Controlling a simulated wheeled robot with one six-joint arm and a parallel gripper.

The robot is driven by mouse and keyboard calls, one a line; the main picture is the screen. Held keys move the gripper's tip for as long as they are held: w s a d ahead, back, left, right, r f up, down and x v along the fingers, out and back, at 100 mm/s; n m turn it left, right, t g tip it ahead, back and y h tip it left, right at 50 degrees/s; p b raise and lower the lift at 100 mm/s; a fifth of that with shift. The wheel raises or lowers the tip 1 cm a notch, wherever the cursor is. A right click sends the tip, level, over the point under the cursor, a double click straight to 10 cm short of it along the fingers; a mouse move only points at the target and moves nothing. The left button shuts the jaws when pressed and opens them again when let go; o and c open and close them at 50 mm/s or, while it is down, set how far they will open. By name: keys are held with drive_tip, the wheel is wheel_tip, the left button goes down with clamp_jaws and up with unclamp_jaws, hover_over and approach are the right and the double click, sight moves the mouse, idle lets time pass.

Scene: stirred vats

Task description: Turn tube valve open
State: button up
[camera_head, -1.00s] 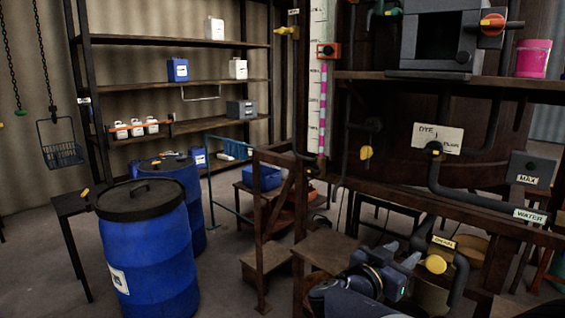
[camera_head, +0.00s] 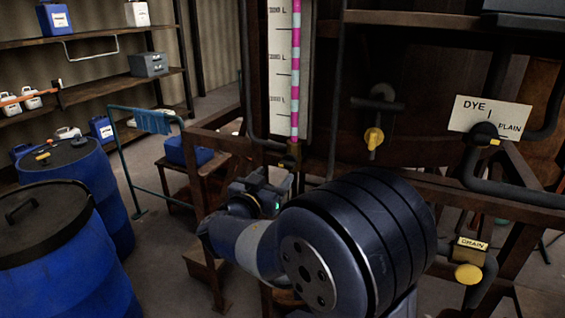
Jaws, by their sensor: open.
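The striped pink-and-white level tube (camera_head: 296,75) stands upright beside a white scale board. Its lower end meets dark pipework just above my arm. A yellow-handled valve (camera_head: 374,138) sits on a dark pipe to the right of the tube. No label naming a tube valve is readable, so I cannot tell which valve it is. My gripper (camera_head: 280,185) is small and dark, below the tube's lower end. It is open, with its fingers hard to make out and nothing seen in it. I cannot tell whether it touches anything.
The dye/plain selector (camera_head: 485,134) is at the right, with the yellow drain valve (camera_head: 467,273) below it. My large arm joint fills the lower middle. Wooden framing (camera_head: 215,140) surrounds the gripper. Blue drums (camera_head: 70,270) stand at the left, with a blue rail (camera_head: 128,160) behind.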

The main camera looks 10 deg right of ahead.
sight(285, 165)
drive_tip(key=p+x, duration=0.2)
drive_tip(key=x, duration=0.4)
drive_tip(key=shift+w+d, duration=0.15)
drive_tip(key=shift+d, duration=0.1)
drive_tip(key=c, duration=1)
